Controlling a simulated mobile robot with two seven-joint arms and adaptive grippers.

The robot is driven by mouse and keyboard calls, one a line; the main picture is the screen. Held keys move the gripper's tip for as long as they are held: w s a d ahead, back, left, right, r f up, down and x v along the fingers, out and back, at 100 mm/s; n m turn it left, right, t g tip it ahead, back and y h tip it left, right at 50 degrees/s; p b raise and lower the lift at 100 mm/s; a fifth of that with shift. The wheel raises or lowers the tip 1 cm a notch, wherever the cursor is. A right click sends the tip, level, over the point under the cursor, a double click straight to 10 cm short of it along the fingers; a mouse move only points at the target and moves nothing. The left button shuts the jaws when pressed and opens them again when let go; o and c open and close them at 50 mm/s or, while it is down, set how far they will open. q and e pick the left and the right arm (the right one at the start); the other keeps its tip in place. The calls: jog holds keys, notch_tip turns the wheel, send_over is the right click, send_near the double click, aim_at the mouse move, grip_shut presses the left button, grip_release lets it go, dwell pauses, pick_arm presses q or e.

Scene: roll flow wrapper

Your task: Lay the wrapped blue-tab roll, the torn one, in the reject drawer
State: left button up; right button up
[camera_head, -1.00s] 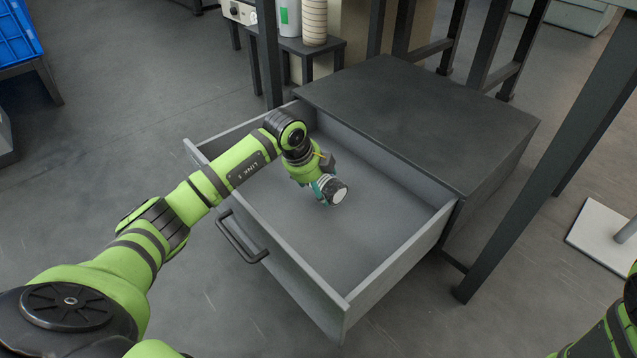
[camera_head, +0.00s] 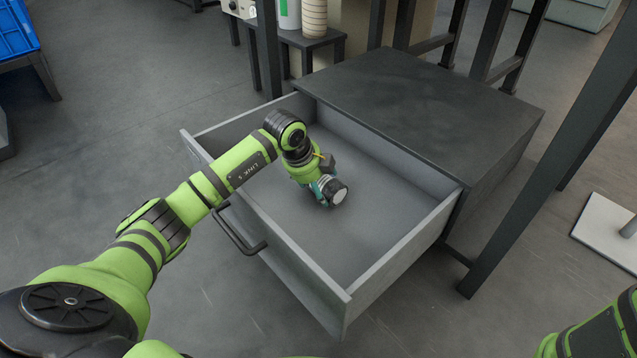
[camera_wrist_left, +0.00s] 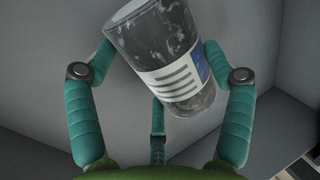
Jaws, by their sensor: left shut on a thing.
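The wrapped roll (camera_wrist_left: 162,55) is dark and mottled, with a white label and a blue patch on it. It sits tilted between the teal fingers of my left gripper (camera_wrist_left: 157,75) in the left wrist view. In the head view the roll's pale round end (camera_head: 340,196) shows at the tip of my left gripper (camera_head: 328,188). The gripper is shut on the roll, inside the outline of the open grey drawer (camera_head: 395,245). I cannot tell whether the roll touches the drawer floor. Any tear in the wrap is not clear. My right gripper is out of view.
The drawer is pulled out of a dark cabinet (camera_head: 430,110), and its floor looks otherwise empty. Its handle (camera_head: 240,238) is on the front. A dark table leg (camera_head: 530,190) stands at the right.

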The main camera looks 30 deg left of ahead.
pick_arm(q)
jog(key=shift+f, duration=0.45)
jog(key=o, duration=1.3)
jog(key=shift+o, duration=0.2)
jog(key=v, duration=1.2)
jog(key=shift+a, duration=0.1)
